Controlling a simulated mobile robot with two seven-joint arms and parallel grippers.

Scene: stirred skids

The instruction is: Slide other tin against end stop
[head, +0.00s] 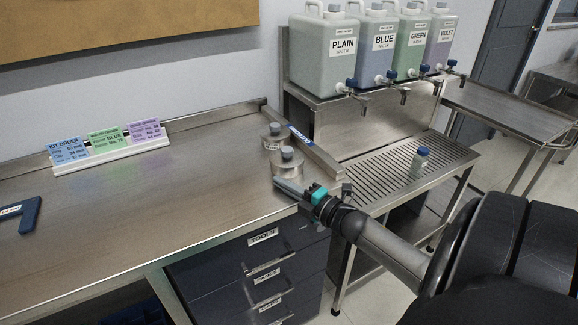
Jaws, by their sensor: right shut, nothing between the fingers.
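Two metal tins with grey knobs stand at the right end of the steel bench. The far tin (272,141) stands close to the raised end stop (318,156), a steel bar with a blue label along the bench's right edge. The near tin (289,170) stands in front of it; I cannot tell whether the tins touch each other or the bar. My right gripper (282,186) is shut and empty, with its fingertips low at the near tin's front side. Contact with the tin is unclear. My left gripper is out of view.
A white holder (112,153) with coloured order cards stands at the back of the bench. A dark blue L-shaped piece (28,217) lies at the left. Water containers (325,50) and a small bottle (419,162) stand on the unit at right. The bench middle is clear.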

